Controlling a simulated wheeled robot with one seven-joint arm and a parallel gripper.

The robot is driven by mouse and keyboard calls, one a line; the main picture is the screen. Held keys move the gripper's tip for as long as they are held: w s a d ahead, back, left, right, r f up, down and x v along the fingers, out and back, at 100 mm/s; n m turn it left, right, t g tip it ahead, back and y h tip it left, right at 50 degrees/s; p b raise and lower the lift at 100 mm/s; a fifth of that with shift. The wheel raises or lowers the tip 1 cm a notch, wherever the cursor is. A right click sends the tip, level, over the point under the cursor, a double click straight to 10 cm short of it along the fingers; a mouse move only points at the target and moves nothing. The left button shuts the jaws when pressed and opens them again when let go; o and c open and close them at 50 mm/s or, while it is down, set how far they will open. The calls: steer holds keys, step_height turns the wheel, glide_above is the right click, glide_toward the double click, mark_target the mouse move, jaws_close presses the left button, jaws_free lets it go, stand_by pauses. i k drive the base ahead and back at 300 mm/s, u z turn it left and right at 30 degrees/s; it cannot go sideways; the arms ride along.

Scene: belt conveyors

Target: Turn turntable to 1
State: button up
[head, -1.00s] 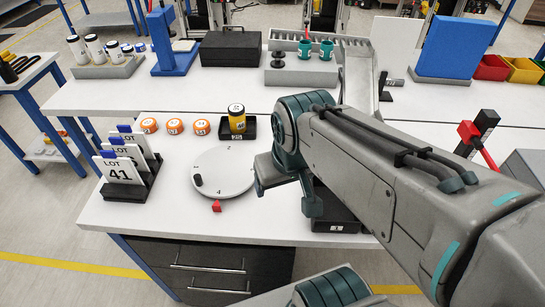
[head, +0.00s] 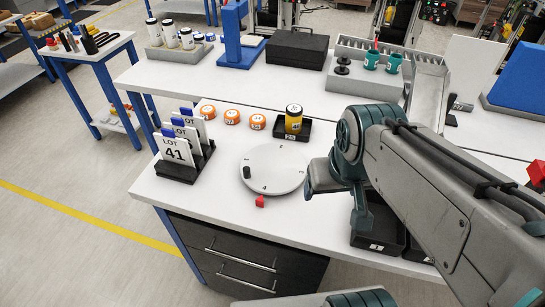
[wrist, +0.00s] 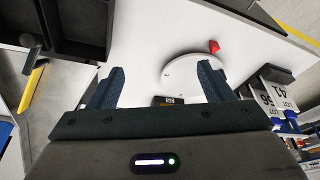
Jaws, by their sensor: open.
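The turntable (head: 276,166) is a round white disc on the white bench with small numerals at its edge. The 4 faces the red pointer (head: 260,201) at the front rim. A black knob (head: 247,172) stands at the disc's left edge. My gripper (head: 320,180) is just right of the turntable, apart from it; my arm partly hides it in the head view. In the wrist view my gripper (wrist: 160,88) is open and empty. The disc (wrist: 182,75) shows beyond and between the fingers, partly covered by the right finger. The pointer (wrist: 214,46) shows there too.
A rack of LOT cards (head: 178,170) stands left of the turntable. Orange-lidded jars (head: 232,117) and a yellow jar (head: 293,120) in a black tray (head: 303,137) stand behind it. Black bins (head: 378,238) lie at the right, below my arm.

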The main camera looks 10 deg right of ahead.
mark_target(270, 168)
steer(key=k, duration=0.5)
steer(key=z, duration=2.25)
steer(key=k, duration=1.1)
steer(key=u, duration=1.6)
steer(key=i, duration=1)
steer(key=z, duration=0.05)
